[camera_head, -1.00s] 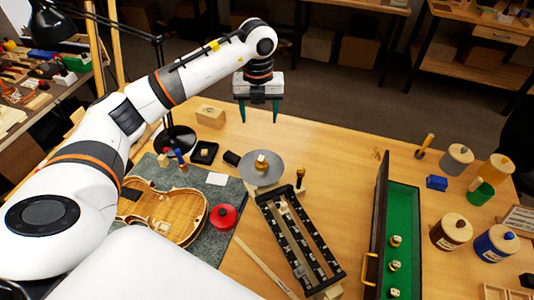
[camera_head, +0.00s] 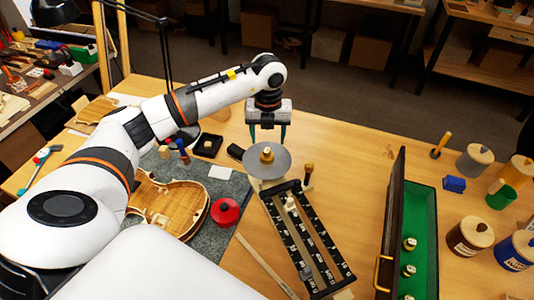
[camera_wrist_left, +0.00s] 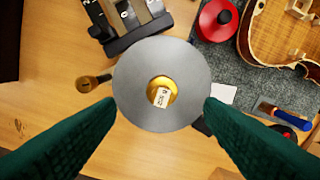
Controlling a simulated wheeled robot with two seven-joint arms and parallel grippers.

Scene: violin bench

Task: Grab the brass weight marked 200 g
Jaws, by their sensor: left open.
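A small brass weight (camera_head: 267,153) sits on the round grey pan (camera_head: 282,166) of the balance. In the left wrist view the brass weight (camera_wrist_left: 155,85) is near the middle of the pan (camera_wrist_left: 135,70), with a small white tag whose marking I cannot read surely. My left gripper (camera_head: 267,136) is open and empty, its dark green fingers pointing down above and just behind the pan. In the left wrist view its fingers (camera_wrist_left: 160,106) are spread on both sides of the pan. More brass weights (camera_head: 409,243) stand in the green-lined case. My right gripper is not in view.
The balance's black beam frame (camera_head: 300,240) extends toward the front, with a wooden-handled tool (camera_head: 308,174) beside the pan. A violin body (camera_head: 165,205) and red round tin (camera_head: 225,211) lie on the left. The open case's lid (camera_head: 392,220) stands upright at right. Jars (camera_head: 474,160) stand beyond it.

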